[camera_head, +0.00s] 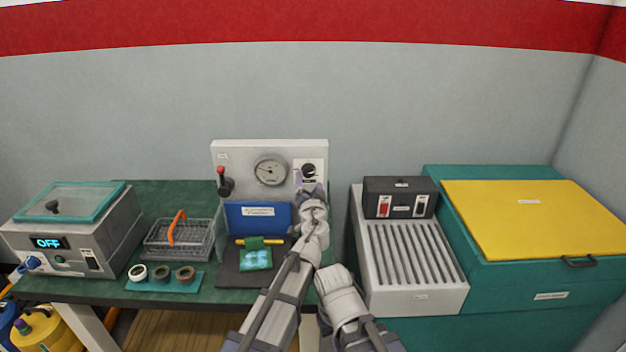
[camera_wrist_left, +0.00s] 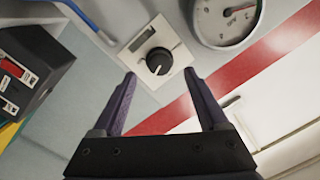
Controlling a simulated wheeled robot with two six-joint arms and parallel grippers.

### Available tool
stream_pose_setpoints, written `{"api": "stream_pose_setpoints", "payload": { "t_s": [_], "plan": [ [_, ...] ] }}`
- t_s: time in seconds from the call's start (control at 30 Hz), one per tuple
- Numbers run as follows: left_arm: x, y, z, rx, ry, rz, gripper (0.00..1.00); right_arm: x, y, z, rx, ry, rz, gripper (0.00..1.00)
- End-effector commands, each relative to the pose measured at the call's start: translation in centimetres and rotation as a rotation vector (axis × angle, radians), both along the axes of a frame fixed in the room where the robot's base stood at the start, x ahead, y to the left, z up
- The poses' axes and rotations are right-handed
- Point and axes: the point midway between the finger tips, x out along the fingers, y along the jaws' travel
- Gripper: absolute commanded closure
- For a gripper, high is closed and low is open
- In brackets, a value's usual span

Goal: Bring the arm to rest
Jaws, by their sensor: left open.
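My left gripper (camera_head: 310,188) is raised in front of the white panel (camera_head: 240,155), just below the black knob (camera_head: 308,170). In the left wrist view the purple fingers of this gripper (camera_wrist_left: 159,76) are spread apart with nothing between them. The knob (camera_wrist_left: 159,61) shows just beyond the fingertips and appears clear of them. My left arm hides part of the bench and the panel's lower right. My right gripper does not show.
The panel carries a round gauge (camera_head: 270,170) and a red-tipped lever (camera_head: 222,180). A slatted unit (camera_head: 415,255) and yellow-lidded teal chest (camera_head: 540,215) stand right.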

Motion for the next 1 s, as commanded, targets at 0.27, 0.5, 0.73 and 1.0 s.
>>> {"api": "stream_pose_setpoints", "payload": {
  "t_s": [0.27, 0.5, 0.73, 1.0],
  "plan": [
    [-2.3, 1.0, 0.1, 0.001, 0.000, 0.004, 0.23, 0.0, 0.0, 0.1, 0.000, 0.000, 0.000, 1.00],
    [-2.2, 1.0, 0.0, 0.000, 0.001, 0.006, 0.23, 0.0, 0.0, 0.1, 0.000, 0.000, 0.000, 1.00],
    [-4.1, 8.1, -2.6, -0.074, 0.112, 0.202, 0.23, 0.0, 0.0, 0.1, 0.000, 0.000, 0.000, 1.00],
    [-14.1, 19.3, -13.5, -0.270, 0.626, 0.555, 0.23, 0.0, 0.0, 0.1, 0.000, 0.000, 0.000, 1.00]
  ]
}}
